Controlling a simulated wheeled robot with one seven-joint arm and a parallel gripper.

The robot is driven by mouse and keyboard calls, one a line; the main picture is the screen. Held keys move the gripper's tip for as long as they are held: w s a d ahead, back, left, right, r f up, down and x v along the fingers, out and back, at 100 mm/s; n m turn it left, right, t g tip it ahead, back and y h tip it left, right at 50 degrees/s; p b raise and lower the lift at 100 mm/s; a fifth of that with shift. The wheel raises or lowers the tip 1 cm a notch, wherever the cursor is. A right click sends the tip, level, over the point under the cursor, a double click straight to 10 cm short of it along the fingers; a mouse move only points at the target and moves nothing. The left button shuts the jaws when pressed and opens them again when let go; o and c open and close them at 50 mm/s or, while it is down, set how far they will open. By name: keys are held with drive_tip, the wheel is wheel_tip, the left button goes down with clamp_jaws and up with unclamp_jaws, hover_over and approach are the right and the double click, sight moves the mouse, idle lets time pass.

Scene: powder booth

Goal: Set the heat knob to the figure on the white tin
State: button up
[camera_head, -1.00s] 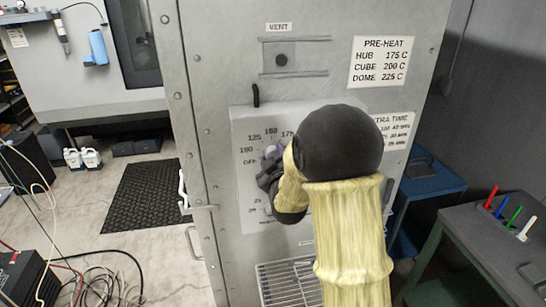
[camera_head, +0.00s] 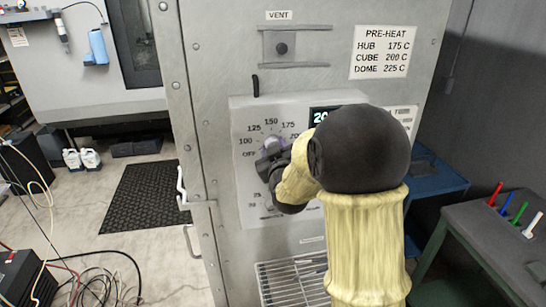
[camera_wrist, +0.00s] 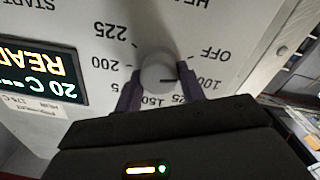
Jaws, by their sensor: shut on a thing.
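The heat knob (camera_wrist: 158,70) is a round grey knob on the oven's control panel. My gripper (camera_wrist: 160,85) is shut on it, with one purple finger on each side. In the wrist view, which shows the panel upside down, the knob's dark pointer line lies toward the 100 mark. In the head view my gripper (camera_head: 274,150) covers much of the knob; the dial around it reads OFF, 100, 125, 150, 175 and more. No white tin can be made out in these views.
A PRE-HEAT card (camera_head: 382,52) lists HUB 175 C, CUBE 200 C, DOME 225 C. A lit display (camera_wrist: 40,75) reads 20 C and what looks like READY. White jugs (camera_head: 82,159) stand on the floor at left. A bench with coloured pens (camera_head: 505,212) is at right.

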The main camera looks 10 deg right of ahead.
drive_tip(key=shift+d+r+m+b, duration=0.1)
drive_tip(key=shift+m+b, duration=3.05)
drive_tip(key=shift+b, duration=0.55)
drive_tip(key=shift+d+r+m+b, duration=0.1)
drive_tip(key=shift+m+b, duration=3.05)
drive_tip(key=shift+b, duration=0.55)
drive_tip(key=shift+a+y, duration=0.1)
drive_tip(key=shift+y, duration=0.2)
drive_tip(key=o, duration=1)
drive_tip(key=shift+w+f, duration=0.1)
drive_tip(key=shift+w, duration=0.1)
drive_tip(key=shift+c, duration=0.2)
drive_tip(key=shift+s, duration=0.15)
